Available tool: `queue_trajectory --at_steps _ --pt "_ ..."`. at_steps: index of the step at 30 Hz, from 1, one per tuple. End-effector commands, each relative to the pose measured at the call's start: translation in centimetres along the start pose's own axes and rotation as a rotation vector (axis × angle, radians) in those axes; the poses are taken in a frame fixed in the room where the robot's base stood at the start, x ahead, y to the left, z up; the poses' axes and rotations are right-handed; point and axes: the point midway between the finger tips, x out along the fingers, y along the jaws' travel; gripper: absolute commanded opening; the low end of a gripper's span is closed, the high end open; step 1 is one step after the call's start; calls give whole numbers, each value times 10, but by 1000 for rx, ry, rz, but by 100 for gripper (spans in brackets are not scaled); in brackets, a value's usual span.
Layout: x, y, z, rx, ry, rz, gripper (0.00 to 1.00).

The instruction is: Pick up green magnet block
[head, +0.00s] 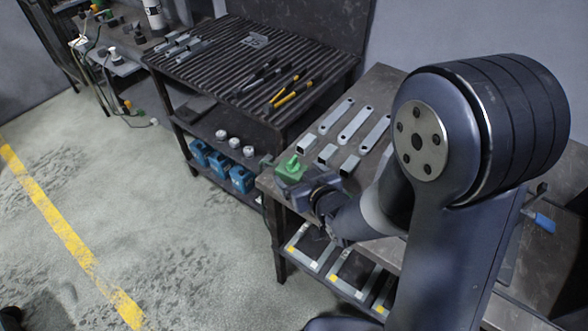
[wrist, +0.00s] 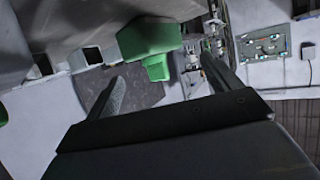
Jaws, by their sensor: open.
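The green magnet block (head: 291,168) sits at the near left corner of the right-hand workbench in the head view. It has a small raised green part on top. My gripper (head: 318,197) is just in front of and to the right of it, partly hidden by its own wrist. In the wrist view the green block (wrist: 150,42) shows at the top centre, beyond my gripper (wrist: 162,82). The block appears a little beyond the fingertips; I cannot tell the exact gap.
Several grey brackets (head: 357,123) lie on the bench (head: 375,85) behind the block, with square tube ends close beside it. A lower shelf (head: 345,287) holds more metal bars. A ribbed table (head: 215,75) with tools stands to the left. The floor (head: 165,200) at left is open.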

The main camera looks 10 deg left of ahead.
Motion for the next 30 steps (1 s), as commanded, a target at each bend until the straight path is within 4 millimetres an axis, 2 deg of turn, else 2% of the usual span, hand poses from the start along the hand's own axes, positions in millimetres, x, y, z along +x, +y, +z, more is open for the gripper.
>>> queue_trajectory --at_steps 3,11,21,30 --pt "14 0 0 0 -1 0 85" --pt "27 0 -1 1 0 1 85" --pt "68 0 -1 0 -1 0 85" --pt "76 0 0 0 0 1 85"
